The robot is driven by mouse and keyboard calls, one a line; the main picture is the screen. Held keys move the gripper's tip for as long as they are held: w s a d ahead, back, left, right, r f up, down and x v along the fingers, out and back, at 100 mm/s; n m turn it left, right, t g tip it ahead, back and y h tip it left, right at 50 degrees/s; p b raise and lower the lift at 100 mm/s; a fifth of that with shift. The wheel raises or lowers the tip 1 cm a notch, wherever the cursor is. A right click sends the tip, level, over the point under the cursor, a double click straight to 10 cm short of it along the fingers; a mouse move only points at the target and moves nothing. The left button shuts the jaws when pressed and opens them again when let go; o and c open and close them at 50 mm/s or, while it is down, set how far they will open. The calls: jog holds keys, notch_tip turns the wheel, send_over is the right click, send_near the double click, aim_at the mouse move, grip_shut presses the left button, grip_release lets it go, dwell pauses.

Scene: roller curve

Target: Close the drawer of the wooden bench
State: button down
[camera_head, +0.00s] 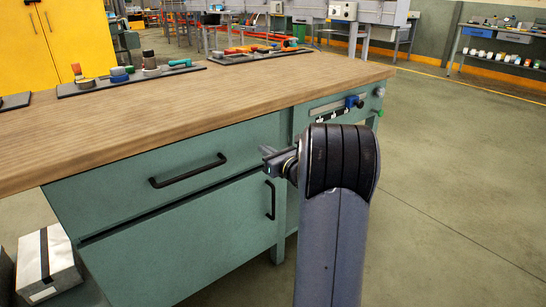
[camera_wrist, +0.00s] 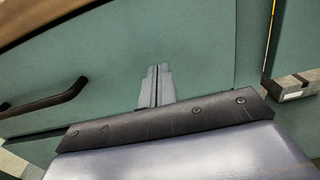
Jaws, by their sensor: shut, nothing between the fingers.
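The wooden bench (camera_head: 215,95) has a brown top and a green body. Its drawer (camera_head: 115,192) is a wide green front under the top, with a black bar handle (camera_head: 188,172). A dark gap runs along the drawer's lower edge; I cannot tell how far the drawer stands out. My gripper (camera_head: 267,153) is in front of the right part of the drawer front, right of the handle. In the wrist view, its shut fingers (camera_wrist: 157,75) point at the green drawer front (camera_wrist: 200,55), with the handle (camera_wrist: 45,103) to the left. Whether the fingertips touch is unclear.
Below the drawer is a green door with a black upright handle (camera_head: 270,200). Tools and trays (camera_head: 130,77) lie on the bench top. A grey-white box (camera_head: 47,262) stands at lower left. The floor (camera_head: 460,190) to the right is clear.

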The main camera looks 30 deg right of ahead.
jog(key=s+d+p, duration=0.1)
jog(key=s+p, duration=0.1)
jog(key=s, duration=0.9)
jog(key=shift+f, duration=0.15)
jog(key=w, duration=0.4)
jog(key=w+b, duration=0.1)
jog(key=w, duration=0.4)
jog(key=w+a, duration=0.1)
jog(key=w, duration=0.4)
jog(key=shift+b, duration=0.35)
jog(key=shift+a, duration=0.1)
